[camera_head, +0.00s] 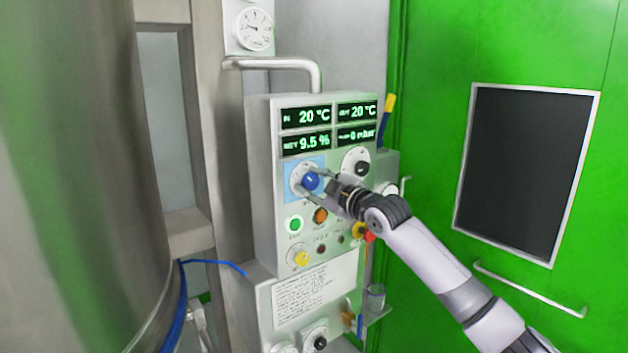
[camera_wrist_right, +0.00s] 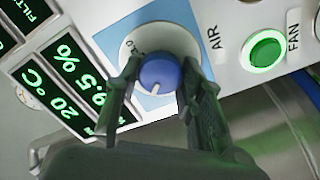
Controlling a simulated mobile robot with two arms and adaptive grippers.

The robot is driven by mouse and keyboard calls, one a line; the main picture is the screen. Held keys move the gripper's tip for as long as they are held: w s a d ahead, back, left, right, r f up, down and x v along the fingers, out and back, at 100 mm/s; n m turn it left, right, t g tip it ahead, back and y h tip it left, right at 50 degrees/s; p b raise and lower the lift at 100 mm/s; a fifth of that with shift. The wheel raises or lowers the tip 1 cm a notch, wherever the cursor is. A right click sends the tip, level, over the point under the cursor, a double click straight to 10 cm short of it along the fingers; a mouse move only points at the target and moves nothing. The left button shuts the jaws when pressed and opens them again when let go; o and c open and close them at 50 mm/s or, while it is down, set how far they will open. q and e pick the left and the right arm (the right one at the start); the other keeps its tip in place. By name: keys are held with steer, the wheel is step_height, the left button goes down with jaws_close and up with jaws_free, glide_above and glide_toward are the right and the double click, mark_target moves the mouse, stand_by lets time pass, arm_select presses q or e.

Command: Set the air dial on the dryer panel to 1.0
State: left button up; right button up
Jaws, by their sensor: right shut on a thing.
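The air dial (camera_head: 311,182) is a blue knob on a white round scale with a light blue backing, on the grey dryer panel (camera_head: 262,150). My right gripper (camera_head: 318,184) reaches it from the right and is shut on the knob. In the right wrist view the blue knob (camera_wrist_right: 159,74) sits between the two dark fingers of the gripper (camera_wrist_right: 160,88), with a pale pointer mark at its lower edge. The word AIR is printed beside it. The scale numbers are mostly hidden or too small to read. My left gripper is not in view.
Green displays (camera_head: 307,129) sit above the dial. A second dial (camera_head: 355,164) is close right. Below are a green button (camera_head: 295,223), an orange button (camera_head: 320,215) and a yellow knob (camera_head: 300,258). A steel vessel (camera_head: 75,180) stands left; a green door (camera_head: 430,120) is right.

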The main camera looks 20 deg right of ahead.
steer(key=shift+n+p, duration=0.9)
steer(key=shift+n, duration=0.8)
steer(key=shift+f, duration=0.1)
steer(key=o, duration=1.1)
steer(key=shift+a, duration=0.1)
steer(key=shift+o, duration=0.2)
steer(key=shift+s, duration=0.1)
steer(key=v, duration=1.2)
